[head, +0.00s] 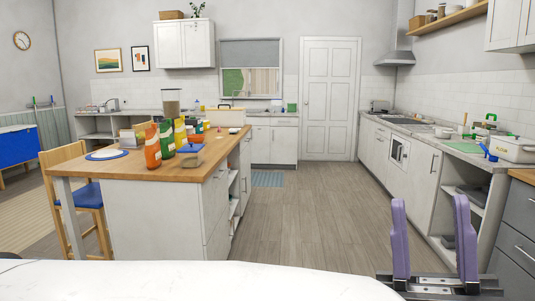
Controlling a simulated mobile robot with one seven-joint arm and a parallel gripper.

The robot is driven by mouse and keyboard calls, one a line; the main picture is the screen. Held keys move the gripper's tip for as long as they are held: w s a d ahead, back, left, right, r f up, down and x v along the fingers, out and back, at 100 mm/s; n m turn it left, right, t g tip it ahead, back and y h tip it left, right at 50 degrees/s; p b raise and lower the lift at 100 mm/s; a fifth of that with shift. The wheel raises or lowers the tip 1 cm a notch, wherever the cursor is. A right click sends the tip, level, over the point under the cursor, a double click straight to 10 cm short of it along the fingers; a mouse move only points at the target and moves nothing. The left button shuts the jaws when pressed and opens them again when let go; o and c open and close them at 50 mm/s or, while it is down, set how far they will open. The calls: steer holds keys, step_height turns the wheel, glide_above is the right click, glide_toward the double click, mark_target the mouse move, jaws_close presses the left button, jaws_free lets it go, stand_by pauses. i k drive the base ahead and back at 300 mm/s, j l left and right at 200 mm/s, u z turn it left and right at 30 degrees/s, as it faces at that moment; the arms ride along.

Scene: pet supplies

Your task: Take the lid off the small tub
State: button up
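My gripper (430,202) is at the lower right of the head view. Its two purple fingers point up, wide apart, with nothing between them. It is far from the island (150,172) and its objects. No small tub with a lid can be made out for sure. A small, low, brownish round container (192,161) stands near the island's front edge, but it is too small to tell whether it has a lid. Bottles and packets hide part of the island top behind it.
An orange bottle (152,146) and a green bottle (167,138) stand on the island, with a plate (106,154) to their left. A chair (75,195) stands left of it. The wooden floor (305,215) between is clear.

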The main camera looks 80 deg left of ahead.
mark_target(191, 148)
steer(key=u, duration=3.15)
steer(key=i+l+z, duration=0.45)
steer(key=i+z, duration=0.15)
steer(key=i, duration=0.15)
steer(key=i+z, duration=0.3)
steer(key=i+l, duration=0.15)
steer(key=i, duration=1.2)
steer(key=i+l+u, duration=0.15)
steer(key=i+u, duration=0.25)
steer(key=i+l+u, duration=0.6)
steer(key=u, duration=0.3)
steer(key=i+l+u, duration=0.5)
steer(key=k+j, duration=0.1)
